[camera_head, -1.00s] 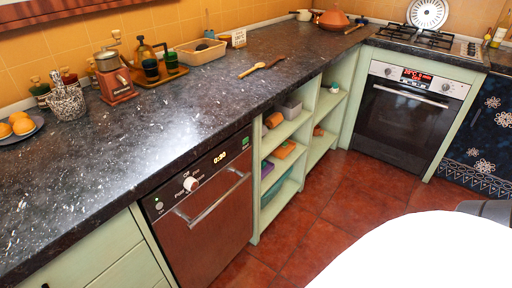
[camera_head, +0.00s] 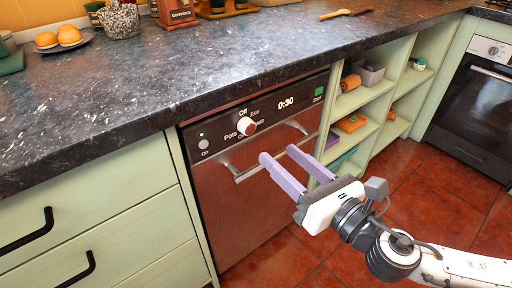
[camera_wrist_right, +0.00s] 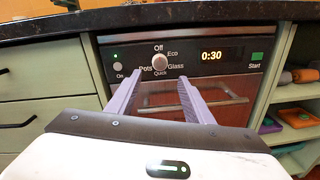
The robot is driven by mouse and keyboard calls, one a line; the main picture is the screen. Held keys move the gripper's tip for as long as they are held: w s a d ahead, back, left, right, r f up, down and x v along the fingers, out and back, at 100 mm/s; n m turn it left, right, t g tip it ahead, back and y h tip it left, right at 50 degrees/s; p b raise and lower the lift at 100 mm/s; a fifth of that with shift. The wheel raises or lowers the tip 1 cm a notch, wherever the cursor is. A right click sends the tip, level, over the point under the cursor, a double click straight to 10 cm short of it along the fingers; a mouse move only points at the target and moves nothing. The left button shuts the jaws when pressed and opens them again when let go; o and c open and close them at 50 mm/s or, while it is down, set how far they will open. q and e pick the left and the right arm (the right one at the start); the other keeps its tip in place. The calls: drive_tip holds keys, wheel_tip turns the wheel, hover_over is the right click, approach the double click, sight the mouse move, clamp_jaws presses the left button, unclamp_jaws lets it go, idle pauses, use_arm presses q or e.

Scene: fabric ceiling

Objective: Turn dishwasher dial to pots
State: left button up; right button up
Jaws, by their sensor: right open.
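The dishwasher (camera_head: 235,190) has a dark reddish metal front under the counter. Its round pale dial (camera_head: 246,126) sits on the upper panel, with Off above, Eco and Glass to the right, Quick below and Pots to the left. The dial also shows in the right wrist view (camera_wrist_right: 160,62); I cannot tell which label it points to. My right gripper (camera_head: 278,154) is open and empty, its two lavender fingers reaching toward the panel, apart from the dial. In the right wrist view the fingertips (camera_wrist_right: 160,78) lie just below the dial, one to each side. My left gripper is not in view.
The dishwasher's bar handle (camera_head: 270,152) runs below the panel, close to my right fingers. A green Start button (camera_head: 319,92) and a 0:30 display (camera_head: 286,103) sit right of the dial. The stone counter (camera_head: 180,75) overhangs above; drawers (camera_head: 95,215) stand left, open shelves (camera_head: 366,100) right.

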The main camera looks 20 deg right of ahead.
sight(250, 128)
drive_tip(key=x, duration=1)
drive_tip(key=shift+w+r, duration=0.1)
drive_tip(key=c, duration=1)
drive_tip(key=shift+c, duration=0.2)
drive_tip(key=shift+p, duration=0.35)
